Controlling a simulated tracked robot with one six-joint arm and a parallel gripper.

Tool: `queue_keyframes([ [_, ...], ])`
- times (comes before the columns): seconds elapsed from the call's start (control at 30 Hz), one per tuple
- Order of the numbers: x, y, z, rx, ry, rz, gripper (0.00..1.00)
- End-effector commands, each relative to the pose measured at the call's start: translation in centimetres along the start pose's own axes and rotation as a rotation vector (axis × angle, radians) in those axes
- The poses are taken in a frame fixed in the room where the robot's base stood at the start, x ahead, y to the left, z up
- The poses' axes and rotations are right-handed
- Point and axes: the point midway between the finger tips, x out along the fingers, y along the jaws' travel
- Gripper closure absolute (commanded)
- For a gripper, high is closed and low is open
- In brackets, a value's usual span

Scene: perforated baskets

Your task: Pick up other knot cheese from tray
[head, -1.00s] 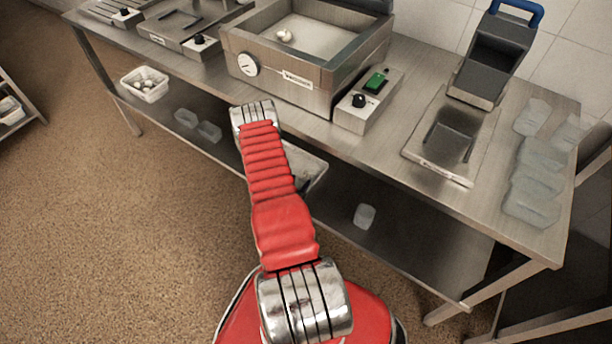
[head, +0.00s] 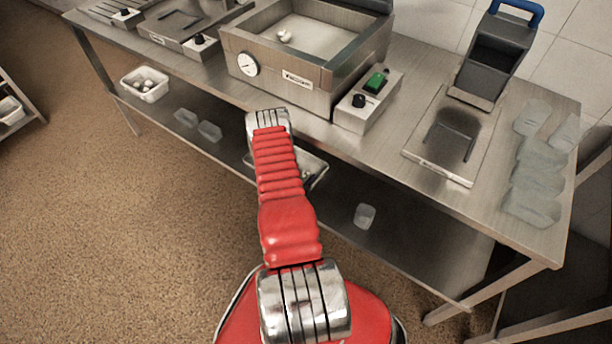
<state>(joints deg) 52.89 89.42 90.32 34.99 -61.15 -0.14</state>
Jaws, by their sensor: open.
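A small white knot cheese (head: 284,36) lies inside the open chamber of the steel vacuum machine (head: 297,80). A white perforated basket (head: 146,95) at the left holds several small pale and brownish pieces, too small to tell apart. A light tray (head: 318,163) on the lower shelf is partly hidden behind my red arm, and small dark and pale bits show at its right side. My arm reaches forward to the table's front edge. My gripper is hidden beyond the silver joint at the arm's far end.
The steel table (head: 400,165) has a front edge close to my arm. A control box with a green switch (head: 376,82), a blue-handled sealing device (head: 490,60) and clear containers (head: 535,180) stand on it. Clear tubs (head: 364,216) sit on the lower shelf.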

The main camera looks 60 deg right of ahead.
Motion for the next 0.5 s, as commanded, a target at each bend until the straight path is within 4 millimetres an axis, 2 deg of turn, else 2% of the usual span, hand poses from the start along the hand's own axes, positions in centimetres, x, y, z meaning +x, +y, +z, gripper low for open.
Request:
queue_keyframes([
  [0.5,-0.01,-0.01,0.02,0.0,0.0,0.0,0.55],
])
